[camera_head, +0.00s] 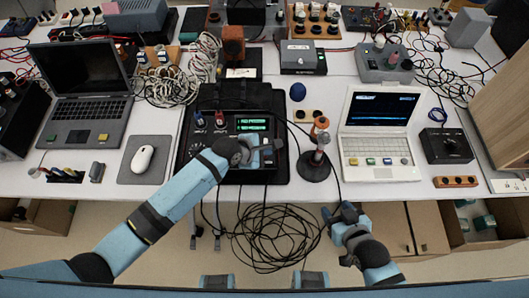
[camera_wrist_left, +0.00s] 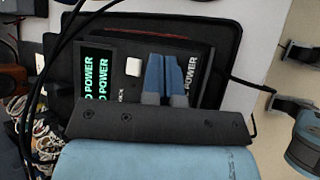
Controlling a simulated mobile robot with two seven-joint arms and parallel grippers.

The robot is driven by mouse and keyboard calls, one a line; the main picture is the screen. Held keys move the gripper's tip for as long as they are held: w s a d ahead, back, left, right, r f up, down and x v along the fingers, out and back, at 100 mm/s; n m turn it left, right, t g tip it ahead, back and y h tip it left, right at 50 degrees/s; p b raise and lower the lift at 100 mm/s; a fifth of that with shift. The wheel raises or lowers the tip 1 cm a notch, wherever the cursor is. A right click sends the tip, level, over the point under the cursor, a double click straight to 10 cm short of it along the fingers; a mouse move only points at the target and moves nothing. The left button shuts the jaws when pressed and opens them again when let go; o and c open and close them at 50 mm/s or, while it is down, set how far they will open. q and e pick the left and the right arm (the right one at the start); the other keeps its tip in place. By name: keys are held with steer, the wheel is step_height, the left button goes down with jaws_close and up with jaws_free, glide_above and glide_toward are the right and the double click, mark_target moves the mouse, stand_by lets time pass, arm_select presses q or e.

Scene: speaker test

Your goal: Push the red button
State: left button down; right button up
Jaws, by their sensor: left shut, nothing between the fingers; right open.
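A black device (camera_head: 240,108) with two green lit displays lies in a black case at the table's front middle. It also shows in the wrist view, with its displays (camera_wrist_left: 97,75) and a white square button (camera_wrist_left: 133,67). My left gripper (camera_head: 267,148) is shut and empty over the front right of this device. Its blue fingers (camera_wrist_left: 171,75) lie close together over the panel beside the white button; contact cannot be told. I cannot make out a red button; the hand hides part of the panel. My right gripper (camera_head: 338,211) is open in front of the table edge.
A stand with a round black base (camera_head: 314,168) is right of the case, with a white laptop (camera_head: 383,145) beyond. A mouse (camera_head: 143,158) and dark laptop (camera_head: 83,95) are left. Black cables (camera_head: 270,240) lie on the floor below.

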arm_select(q)
steer(key=shift+f, duration=0.5)
stand_by(0.7)
steer(key=shift+r, duration=0.1)
steer(key=shift+r+p, duration=0.8)
steer(key=shift+p, duration=0.35)
steer(key=shift+r+p, duration=0.6)
steer(key=shift+p, duration=0.15)
step_height(320, 180, up, 3)
steer(key=p, duration=0.4)
steer(key=shift+r, duration=0.95)
